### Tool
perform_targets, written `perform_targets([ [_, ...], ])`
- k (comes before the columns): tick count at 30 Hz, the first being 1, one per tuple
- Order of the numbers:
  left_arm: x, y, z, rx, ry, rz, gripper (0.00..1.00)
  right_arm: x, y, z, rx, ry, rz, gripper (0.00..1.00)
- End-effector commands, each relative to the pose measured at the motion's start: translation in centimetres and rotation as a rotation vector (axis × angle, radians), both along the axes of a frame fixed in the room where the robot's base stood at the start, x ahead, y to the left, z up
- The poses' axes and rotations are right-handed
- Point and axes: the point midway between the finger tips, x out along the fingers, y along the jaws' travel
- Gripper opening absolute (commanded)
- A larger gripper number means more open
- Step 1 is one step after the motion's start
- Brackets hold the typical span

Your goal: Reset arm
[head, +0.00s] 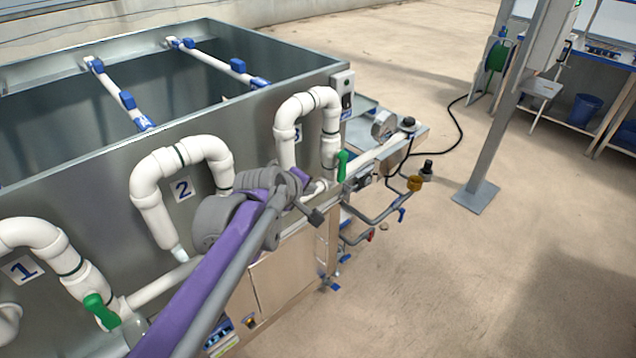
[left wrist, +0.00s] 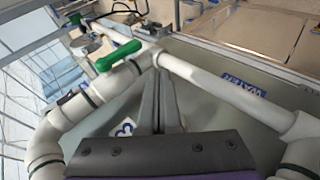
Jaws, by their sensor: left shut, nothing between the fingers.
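My left arm reaches in from the bottom of the head view, over the front of the grey metal tank (head: 257,118). My left gripper (left wrist: 160,78) is shut and empty in the left wrist view. Its two grey fingers lie together, pointing at the white pipe (left wrist: 215,90) near the green valve handle (left wrist: 119,55). In the head view the arm's end is by the pipe bend marked 3 (head: 309,100) and its green handle (head: 342,165); I cannot tell whether the fingers touch the pipe. My right gripper is not in view.
White pipe bends marked 1 (head: 38,235) and 2 (head: 182,150) stand along the tank front, close to my arm. A gauge (head: 384,124) and small valves stick out at the tank's right end. A grey post (head: 506,110) stands farther right.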

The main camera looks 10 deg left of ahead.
Motion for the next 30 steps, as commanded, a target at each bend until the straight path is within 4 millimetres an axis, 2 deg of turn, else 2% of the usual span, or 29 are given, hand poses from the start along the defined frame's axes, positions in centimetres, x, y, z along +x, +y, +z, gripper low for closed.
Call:
perform_targets([
  [1,-1.1,0.3,0.5,-0.001,0.000,0.001,0.00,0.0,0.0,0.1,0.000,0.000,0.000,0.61],
  [6,-3.7,1.1,1.7,-0.001,-0.001,0.001,0.00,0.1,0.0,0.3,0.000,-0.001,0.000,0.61],
  [12,-5.2,1.6,2.4,0.000,-0.001,0.000,0.00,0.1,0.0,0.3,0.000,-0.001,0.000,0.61],
  [17,-5.5,1.6,2.5,0.004,0.000,-0.004,0.00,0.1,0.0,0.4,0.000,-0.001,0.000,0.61],
  [20,-7.3,1.5,1.8,0.063,0.016,-0.052,0.00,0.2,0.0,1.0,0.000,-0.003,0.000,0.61],
  [23,-11.5,1.6,-0.1,0.214,0.054,-0.178,0.00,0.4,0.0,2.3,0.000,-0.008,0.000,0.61],
  [27,-19.2,2.3,-4.2,0.478,0.132,-0.415,0.00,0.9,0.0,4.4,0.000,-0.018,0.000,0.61],
  [30,-23.8,3.1,-7.0,0.633,0.184,-0.567,0.00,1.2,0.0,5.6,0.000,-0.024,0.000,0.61],
])
